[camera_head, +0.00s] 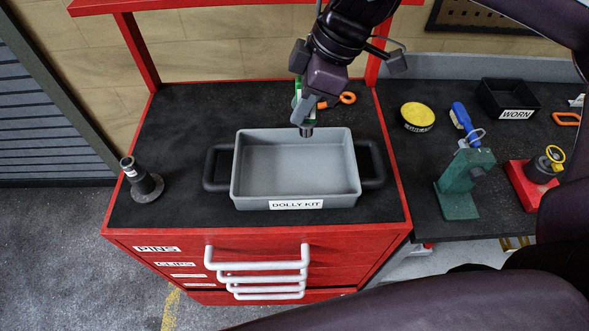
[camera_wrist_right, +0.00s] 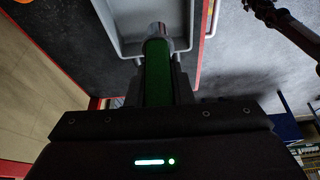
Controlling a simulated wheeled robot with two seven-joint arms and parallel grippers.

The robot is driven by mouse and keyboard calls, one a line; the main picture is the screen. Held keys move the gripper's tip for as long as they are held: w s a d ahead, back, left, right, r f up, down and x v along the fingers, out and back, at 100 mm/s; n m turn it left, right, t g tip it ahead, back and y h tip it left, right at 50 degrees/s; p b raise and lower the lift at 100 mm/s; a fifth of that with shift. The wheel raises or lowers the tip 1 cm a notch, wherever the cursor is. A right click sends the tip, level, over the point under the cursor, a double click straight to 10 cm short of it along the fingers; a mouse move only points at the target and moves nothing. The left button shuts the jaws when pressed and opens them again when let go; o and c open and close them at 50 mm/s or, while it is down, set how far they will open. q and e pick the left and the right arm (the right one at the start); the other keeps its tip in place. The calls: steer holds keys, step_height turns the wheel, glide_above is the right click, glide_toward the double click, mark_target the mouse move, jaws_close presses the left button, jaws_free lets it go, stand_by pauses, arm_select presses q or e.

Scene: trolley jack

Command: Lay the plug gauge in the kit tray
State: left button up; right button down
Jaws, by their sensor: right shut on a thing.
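The kit tray (camera_head: 296,203), grey with black side handles and labelled DOLLY KIT, sits on the red trolley's dark top; its visible floor is empty. My right gripper (camera_head: 304,112) is over the tray's back edge, shut on the plug gauge. The gauge's metal end (camera_head: 307,131) points down in front of the back wall; whether it touches the tray cannot be told. In the right wrist view the gauge's green handle (camera_wrist_right: 158,72) lies between the fingers, its silver end toward the tray (camera_wrist_right: 128,45).
A dark flanged post (camera_head: 146,187) stands left of the tray. An orange-handled thing (camera_head: 345,98) lies behind it. On the right bench are a yellow tin (camera_head: 417,115), a green block tool (camera_head: 463,185), a red block (camera_head: 535,185) and a black WORN bin (camera_head: 510,99).

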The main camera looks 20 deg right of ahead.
steer(key=shift+v, duration=1.15)
steer(key=shift+d+r+n, duration=0.1)
steer(key=shift+d+n, duration=0.1)
steer(key=shift+n, duration=0.1)
steer(key=b, duration=0.3)
glide_above(305, 185)
step_height(305, 185, down, 15)
steer(key=shift+f+b, duration=0.65)
steer(key=shift+f, duration=1.5)
steer(key=shift+f, duration=0.15)
steer(key=c, duration=1.3)
jaws_free()
